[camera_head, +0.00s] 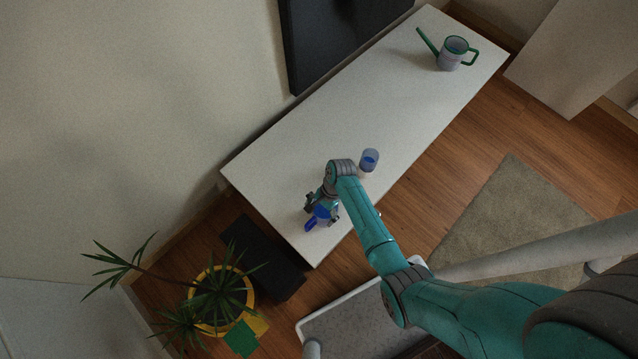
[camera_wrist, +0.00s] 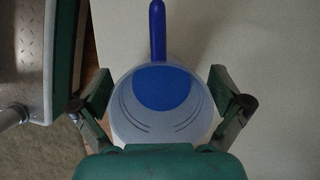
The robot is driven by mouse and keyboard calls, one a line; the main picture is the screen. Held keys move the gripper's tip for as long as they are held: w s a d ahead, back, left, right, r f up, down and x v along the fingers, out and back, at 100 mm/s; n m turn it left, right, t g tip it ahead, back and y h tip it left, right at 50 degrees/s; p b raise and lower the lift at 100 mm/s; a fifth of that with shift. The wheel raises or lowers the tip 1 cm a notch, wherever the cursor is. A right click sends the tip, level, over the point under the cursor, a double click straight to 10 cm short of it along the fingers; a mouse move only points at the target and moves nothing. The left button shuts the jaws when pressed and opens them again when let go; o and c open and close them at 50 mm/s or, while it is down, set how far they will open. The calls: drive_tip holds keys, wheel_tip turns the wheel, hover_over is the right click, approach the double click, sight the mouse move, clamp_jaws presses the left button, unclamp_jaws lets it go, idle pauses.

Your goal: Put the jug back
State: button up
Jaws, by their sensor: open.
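The jug (camera_head: 318,217) stands near the low end of the white table (camera_head: 290,150), with its blue handle pointing down-left in the head view. In the wrist view the jug (camera_wrist: 160,118) shows a pale, see-through round body with a blue inside and a blue handle pointing up. My gripper (camera_head: 322,211) is open around the jug. In the wrist view its fingers (camera_wrist: 160,92) stand on the left and right of the body, with small gaps showing. The lowest part of the jug is hidden by my gripper's body.
A blue see-through cup (camera_head: 369,160) stands on the table near my wrist. A watering can (camera_head: 453,54) with green spout and handle stands at the far end. A potted plant (camera_head: 220,300) and a dark box (camera_head: 262,258) are on the floor by the near end. Mid-table is clear.

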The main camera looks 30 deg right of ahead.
drive_tip(key=v, duration=1.1)
drive_tip(key=shift+d+r, duration=0.1)
drive_tip(key=shift+r, duration=0.1)
drive_tip(key=shift+n+t+h, duration=0.5)
drive_tip(key=shift+n+t, duration=0.2)
drive_tip(key=shift+t, duration=0.2)
drive_tip(key=s+f, duration=0.1)
drive_tip(key=s+a+f, duration=0.1)
drive_tip(key=s, duration=0.1)
drive_tip(key=s+f, duration=0.1)
drive_tip(key=shift+s+a+f, duration=0.1)
drive_tip(key=shift+s+a, duration=0.15)
drive_tip(key=shift+s, duration=0.1)
drive_tip(key=s+r+n+t+h, duration=0.25)
drive_tip(key=s+n+t, duration=0.2)
drive_tip(key=s, duration=0.65)
drive_tip(key=s+r+n+t, duration=0.2)
drive_tip(key=s+r+t, duration=0.1)
drive_tip(key=r, duration=0.8)
drive_tip(key=s+r+n+t, duration=0.3)
drive_tip(key=s+r, duration=0.2)
drive_tip(key=r, duration=0.6)
drive_tip(key=s+r+n+t, duration=0.3)
drive_tip(key=s+r+t, duration=0.1)
drive_tip(key=r, duration=0.7)
drive_tip(key=shift+s+a+h, duration=0.15)
drive_tip(key=shift+a+h, duration=0.05)
drive_tip(key=shift+h, duration=0.25)
drive_tip(key=shift+r+n, duration=0.1)
drive_tip(key=shift+n, duration=0.15)
